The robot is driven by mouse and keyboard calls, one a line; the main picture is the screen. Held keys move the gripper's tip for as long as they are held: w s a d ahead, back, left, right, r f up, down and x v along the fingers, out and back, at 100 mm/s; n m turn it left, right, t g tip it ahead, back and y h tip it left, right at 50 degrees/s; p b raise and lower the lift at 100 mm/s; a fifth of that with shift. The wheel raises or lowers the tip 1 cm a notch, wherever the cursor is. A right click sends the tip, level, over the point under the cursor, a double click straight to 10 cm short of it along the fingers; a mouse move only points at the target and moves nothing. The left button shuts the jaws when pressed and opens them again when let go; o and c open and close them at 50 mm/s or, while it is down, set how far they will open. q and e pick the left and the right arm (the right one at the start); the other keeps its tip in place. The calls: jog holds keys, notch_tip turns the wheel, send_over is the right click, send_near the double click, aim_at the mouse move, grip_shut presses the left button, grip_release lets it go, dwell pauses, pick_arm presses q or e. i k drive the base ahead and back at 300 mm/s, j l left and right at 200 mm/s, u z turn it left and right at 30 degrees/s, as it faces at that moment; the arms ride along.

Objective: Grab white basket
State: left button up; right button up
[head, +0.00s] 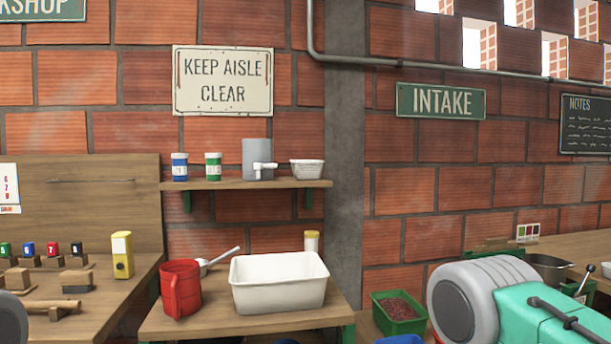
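A small white basket (307,169) with a patterned side stands upright at the right end of the wooden wall shelf (240,185). A larger white rectangular tub (279,283) sits on the small wooden table below; its visible inside looks empty. I cannot tell from the picture alone which of the two the task calls the white basket. Grey and teal links of my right arm fill the lower right corner, well away from both. Neither of my grippers shows. Nothing is seen holding either white container.
A grey dispenser (257,159) stands left of the small basket. A green bin (398,312) sits lower right of the tub.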

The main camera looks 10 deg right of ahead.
aim_at(302, 169)
jog(key=z, duration=0.2)
jog(key=i+z, duration=0.2)
jog(key=z, duration=0.2)
jog(key=i+z, duration=0.45)
jog(key=z, duration=0.3)
